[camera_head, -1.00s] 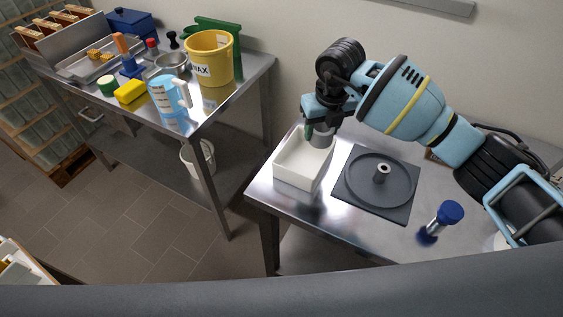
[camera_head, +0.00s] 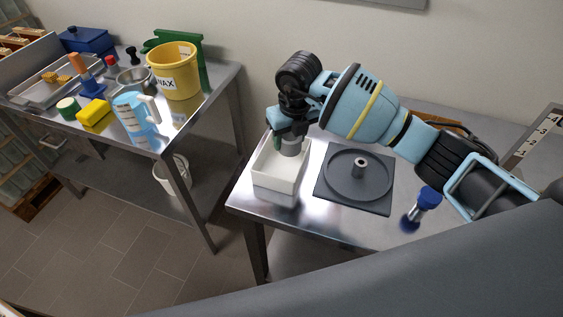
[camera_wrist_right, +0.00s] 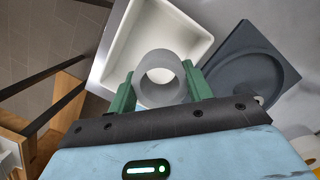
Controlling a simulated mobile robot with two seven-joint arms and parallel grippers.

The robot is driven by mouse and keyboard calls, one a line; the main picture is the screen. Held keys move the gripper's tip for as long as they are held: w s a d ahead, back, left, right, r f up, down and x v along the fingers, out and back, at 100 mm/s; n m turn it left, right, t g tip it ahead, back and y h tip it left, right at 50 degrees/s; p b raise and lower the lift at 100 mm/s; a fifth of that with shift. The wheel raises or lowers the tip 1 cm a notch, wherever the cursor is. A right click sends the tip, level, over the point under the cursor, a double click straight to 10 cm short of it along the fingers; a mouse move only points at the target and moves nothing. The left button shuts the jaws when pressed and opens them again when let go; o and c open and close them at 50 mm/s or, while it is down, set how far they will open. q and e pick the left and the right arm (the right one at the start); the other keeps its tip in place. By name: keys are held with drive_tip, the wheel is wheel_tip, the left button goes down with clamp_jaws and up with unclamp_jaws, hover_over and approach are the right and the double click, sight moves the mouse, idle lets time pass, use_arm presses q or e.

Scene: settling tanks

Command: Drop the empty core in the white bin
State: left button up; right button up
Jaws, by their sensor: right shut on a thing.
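The empty core is a short grey hollow cylinder (camera_head: 292,148). It also shows in the right wrist view, end-on with an open bore (camera_wrist_right: 160,101). My right gripper (camera_head: 284,143) is shut on it, with a green finger on each side of it in the right wrist view (camera_wrist_right: 160,90). The white bin (camera_head: 273,186) is an open square tray on the steel table. It also shows in the right wrist view (camera_wrist_right: 112,62). The core is held at the bin's back right, above or just within its rim; the exact height is unclear. My left gripper is not in view.
A dark square plate with a round recess and a small upright grey post (camera_head: 327,192) lies right of the bin. A second steel table (camera_head: 183,130) at left holds a yellow wax bucket (camera_head: 176,78) and a jug (camera_head: 130,112).

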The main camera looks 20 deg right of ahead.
wheel_tip(320, 180, down, 3)
drive_tip(key=shift+f+b, duration=0.15)
drive_tip(key=shift+b, duration=0.35)
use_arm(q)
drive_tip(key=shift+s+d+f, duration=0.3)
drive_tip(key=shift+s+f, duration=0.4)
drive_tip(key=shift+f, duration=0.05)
use_arm(e)
drive_tip(key=o, duration=0.8)
drive_tip(key=shift+c, duration=0.2)
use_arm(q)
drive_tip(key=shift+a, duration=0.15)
use_arm(e)
drive_tip(key=shift+o, duration=0.4)
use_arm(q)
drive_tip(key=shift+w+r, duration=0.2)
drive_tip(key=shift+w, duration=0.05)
use_arm(e)
wheel_tip(320, 180, up, 8)
drive_tip(key=s, duration=0.1)
